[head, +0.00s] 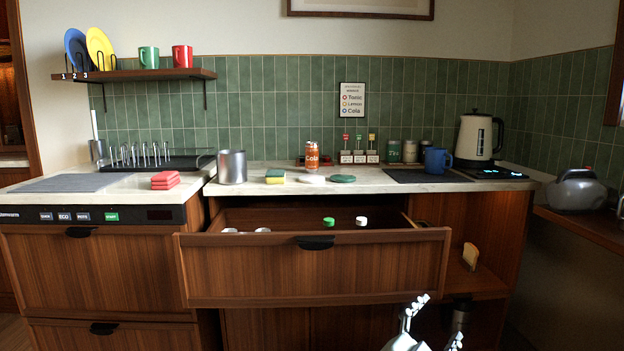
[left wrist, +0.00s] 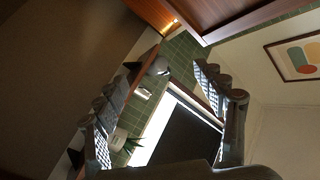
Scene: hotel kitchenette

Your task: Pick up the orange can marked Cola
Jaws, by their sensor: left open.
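The orange can marked Cola (head: 312,157) stands upright on the light countertop, towards the back, behind the open drawer. My left gripper (head: 436,320) is at the bottom of the head view, low in front of the drawer and to the right of the can, far from it. It is open and empty. In the left wrist view its fingers (left wrist: 160,110) are spread apart, with a wall picture, green tiles and a dark panel beyond; the can does not show there. My right gripper is not in view.
The open drawer (head: 312,272) juts out below the counter and holds a few capped items. A sponge (head: 275,176), a white disc (head: 312,179) and a green disc (head: 342,179) lie before the can. A metal canister (head: 231,167) stands left; small labelled stands (head: 360,157) stand right.

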